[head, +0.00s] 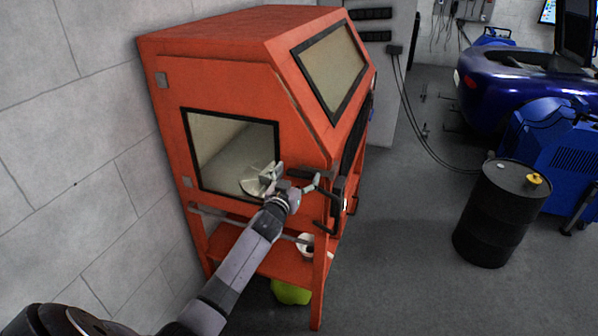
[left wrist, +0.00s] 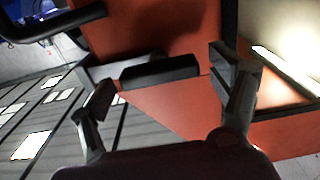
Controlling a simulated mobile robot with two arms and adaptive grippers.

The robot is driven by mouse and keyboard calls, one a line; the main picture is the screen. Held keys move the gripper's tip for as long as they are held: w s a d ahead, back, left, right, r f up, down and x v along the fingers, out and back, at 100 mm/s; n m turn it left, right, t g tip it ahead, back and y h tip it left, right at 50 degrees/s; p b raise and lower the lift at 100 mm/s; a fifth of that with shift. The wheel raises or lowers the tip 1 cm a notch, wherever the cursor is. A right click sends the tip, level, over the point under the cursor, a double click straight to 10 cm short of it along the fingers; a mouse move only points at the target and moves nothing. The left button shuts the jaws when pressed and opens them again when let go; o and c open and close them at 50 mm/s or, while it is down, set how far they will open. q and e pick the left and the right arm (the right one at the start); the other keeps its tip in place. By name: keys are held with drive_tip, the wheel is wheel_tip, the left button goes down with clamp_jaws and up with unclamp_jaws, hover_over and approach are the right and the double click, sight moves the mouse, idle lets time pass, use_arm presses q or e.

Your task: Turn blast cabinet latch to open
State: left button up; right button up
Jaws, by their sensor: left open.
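The orange blast cabinet (head: 225,65) stands against the block wall in the head view. My right gripper is not in view.
A black handle-like bar (head: 327,226) hangs at the cabinet's front edge, just below the gripper. A black drum (head: 496,222) and blue machinery stand to the right. A yellow-green object (head: 290,292) sits under the cabinet. The floor before the cabinet is clear.

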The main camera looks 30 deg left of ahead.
use_arm(q)
drive_tip(key=shift+w+a, duration=0.15)
drive_tip(key=shift+w, duration=0.45)
drive_tip(key=shift+c, duration=0.3)
drive_tip(key=c, duration=1.1)
